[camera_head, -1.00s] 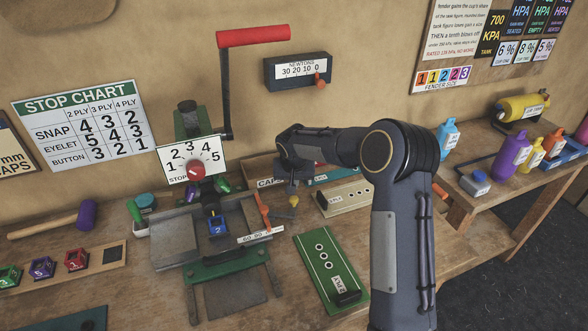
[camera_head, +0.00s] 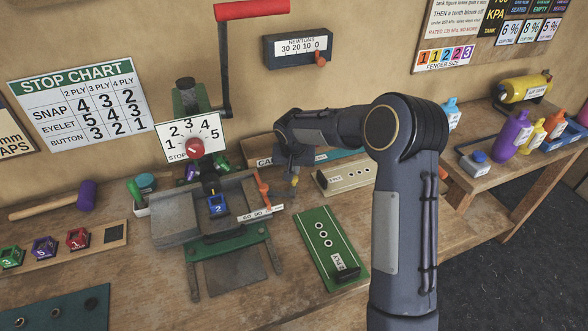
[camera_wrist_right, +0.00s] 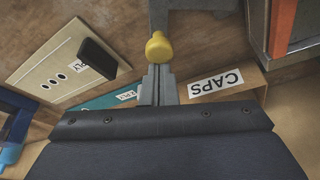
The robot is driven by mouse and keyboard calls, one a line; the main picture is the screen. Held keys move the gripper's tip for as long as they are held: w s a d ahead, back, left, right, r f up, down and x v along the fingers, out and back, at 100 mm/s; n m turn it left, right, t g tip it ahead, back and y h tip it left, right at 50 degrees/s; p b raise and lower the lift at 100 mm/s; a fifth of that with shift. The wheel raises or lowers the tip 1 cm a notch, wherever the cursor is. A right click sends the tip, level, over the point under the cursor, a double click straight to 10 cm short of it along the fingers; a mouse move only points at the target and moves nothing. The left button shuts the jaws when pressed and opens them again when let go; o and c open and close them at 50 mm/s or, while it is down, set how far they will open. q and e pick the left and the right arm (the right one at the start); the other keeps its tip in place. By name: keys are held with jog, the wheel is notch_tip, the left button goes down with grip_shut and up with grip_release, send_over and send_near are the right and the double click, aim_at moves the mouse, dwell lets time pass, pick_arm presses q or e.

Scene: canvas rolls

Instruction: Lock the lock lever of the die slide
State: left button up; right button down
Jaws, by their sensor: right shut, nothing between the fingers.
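The die slide (camera_head: 176,217) is a grey metal plate assembly at the base of the press, with a blue die marked 2 (camera_head: 217,205) on it. A yellow knob (camera_head: 294,181), apparently the lock lever's, stands at its right side. The knob also shows in the wrist view (camera_wrist_right: 158,47), with grey metal beyond it. My right gripper (camera_wrist_right: 158,76) is shut and empty, its tips right at the knob; whether they touch it I cannot tell. In the head view my right gripper (camera_head: 292,168) is partly hidden by its wrist. My left gripper is out of view.
An orange lever (camera_head: 263,192) stands beside a number scale, left of the knob. A box labelled CAPS (camera_wrist_right: 252,92) is close to my right gripper. A cream block (camera_head: 345,177) and a green block (camera_head: 318,233) lie to the right.

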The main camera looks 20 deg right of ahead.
aim_at(293, 195)
jog(key=shift+s, duration=0.1)
jog(key=s+m+b, duration=0.1)
jog(key=b, duration=0.1)
jog(key=m+b, duration=0.1)
jog(key=s+m+h+b, duration=0.1)
jog(key=b, duration=0.1)
jog(key=shift+s+a+f+m+g+b, duration=0.2)
jog(key=shift+s+f+m+g+b, duration=0.1)
jog(key=shift+g, duration=0.1)
jog(key=s+m+b, duration=0.2)
jog(key=shift+a+r+m+g+h, duration=0.15)
jog(key=shift+a+m+g+h, duration=0.15)
jog(key=shift+a+m+g, duration=0.1)
jog(key=s+m, duration=0.1)
jog(key=s+a+m+g+b, duration=0.1)
jog(key=m, duration=0.1)
jog(key=shift+a+r+h, duration=0.15)
jog(key=shift+a+h, duration=0.1)
jog(key=shift+h, duration=0.05)
jog(key=shift+w, duration=0.15)
jog(key=shift+w+p, duration=0.35)
jog(key=shift+w, duration=0.35)
